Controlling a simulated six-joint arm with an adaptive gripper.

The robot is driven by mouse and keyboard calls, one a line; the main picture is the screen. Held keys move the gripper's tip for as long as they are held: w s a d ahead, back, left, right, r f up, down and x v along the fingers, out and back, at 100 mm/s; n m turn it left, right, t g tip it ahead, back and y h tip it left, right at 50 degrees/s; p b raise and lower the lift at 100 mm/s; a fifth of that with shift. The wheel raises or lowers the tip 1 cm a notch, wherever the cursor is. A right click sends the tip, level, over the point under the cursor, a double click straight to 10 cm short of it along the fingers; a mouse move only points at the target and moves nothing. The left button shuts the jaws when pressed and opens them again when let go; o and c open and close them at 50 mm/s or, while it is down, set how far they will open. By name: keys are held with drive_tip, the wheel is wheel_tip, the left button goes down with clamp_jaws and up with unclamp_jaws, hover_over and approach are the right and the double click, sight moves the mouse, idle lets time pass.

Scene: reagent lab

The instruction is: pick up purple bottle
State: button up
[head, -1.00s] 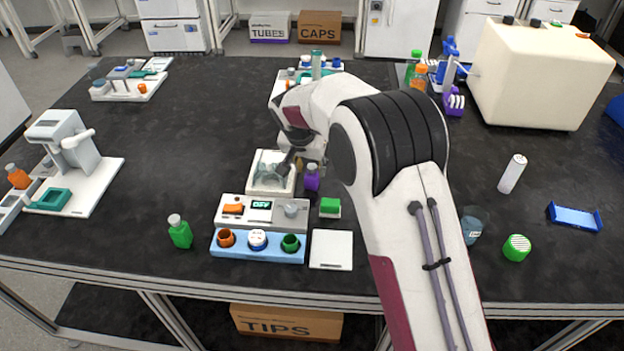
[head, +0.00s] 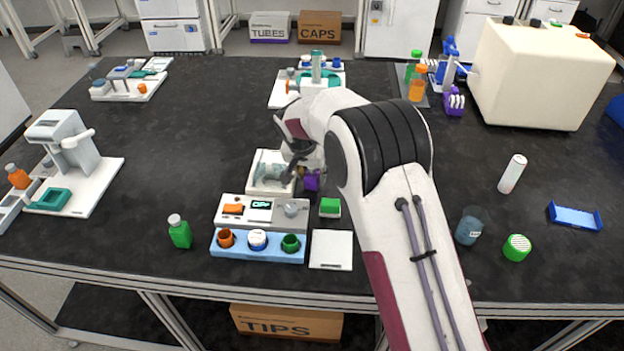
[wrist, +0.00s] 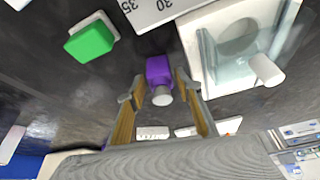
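The purple bottle (head: 312,182) stands on the dark bench, just right of the white balance-like device; my gripper partly hides it from above in the head view. In the wrist view the purple bottle (wrist: 160,73) with its grey-white cap lies between the ends of my two fingers. My gripper (wrist: 160,92) is open, with one finger on each side of the bottle and a small gap visible to the fingers. In the head view my gripper (head: 300,172) is small and partly covered by my arm.
The white device (head: 262,185) stands close on the left of the bottle. A green block (head: 330,206) and a heater-like unit (head: 232,209) with a blue rack (head: 216,246) are nearer the front. A green bottle (head: 180,233) stands front left.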

drive_tip(key=shift+x, duration=1.4)
drive_tip(key=c, duration=0.9)
